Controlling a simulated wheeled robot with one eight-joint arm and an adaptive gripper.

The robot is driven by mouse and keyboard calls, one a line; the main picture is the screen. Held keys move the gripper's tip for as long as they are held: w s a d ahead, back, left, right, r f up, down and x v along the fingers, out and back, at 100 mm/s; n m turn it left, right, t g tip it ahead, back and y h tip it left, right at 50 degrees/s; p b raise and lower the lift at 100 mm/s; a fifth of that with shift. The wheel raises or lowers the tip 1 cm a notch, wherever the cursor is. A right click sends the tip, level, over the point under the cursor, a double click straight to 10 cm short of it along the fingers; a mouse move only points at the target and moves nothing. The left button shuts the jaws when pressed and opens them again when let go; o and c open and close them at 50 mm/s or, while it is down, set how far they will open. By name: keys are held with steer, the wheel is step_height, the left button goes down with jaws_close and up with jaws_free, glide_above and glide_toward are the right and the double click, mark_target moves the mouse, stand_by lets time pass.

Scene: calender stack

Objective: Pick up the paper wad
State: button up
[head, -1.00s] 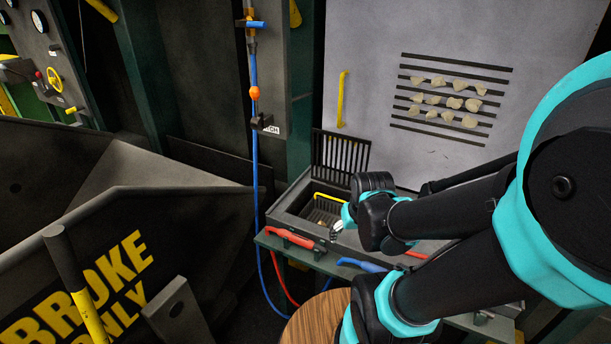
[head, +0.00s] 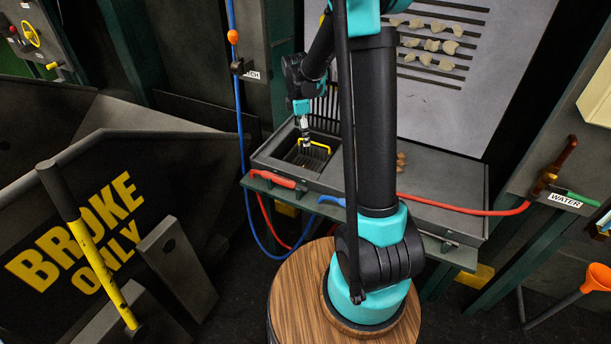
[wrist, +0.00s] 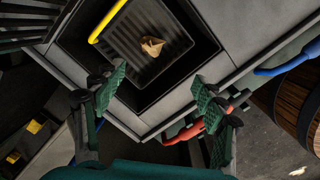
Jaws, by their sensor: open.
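A small tan crumpled wad (wrist: 152,46), which looks like the paper wad, lies on the slatted bottom of a dark square basin (wrist: 182,66). My gripper (wrist: 158,76) is open and empty above the basin's near edge in the wrist view. In the head view my gripper (head: 305,138) points down over the basin (head: 290,160). I cannot make out the wad there.
A yellow handle (wrist: 107,22) crosses the basin's left side in the wrist view. A raised slatted grate (wrist: 30,25) stands beside it. Red (wrist: 190,132) and blue (wrist: 285,66) handles line the bench edge.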

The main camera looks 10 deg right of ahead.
steer(key=shift+n, duration=0.9)
steer(key=f, duration=0.4)
steer(key=w+f, duration=0.1)
steer(key=f, duration=0.4)
steer(key=w+f, duration=0.1)
steer(key=f, duration=0.3)
steer(key=shift+w+d+f, duration=0.1)
steer(key=shift+d+f, duration=0.15)
steer(key=shift+f, duration=0.05)
steer(key=shift+w+f, duration=0.15)
steer(key=shift+f, duration=2.45)
steer(key=c, duration=0.9)
steer(key=shift+r, duration=0.1)
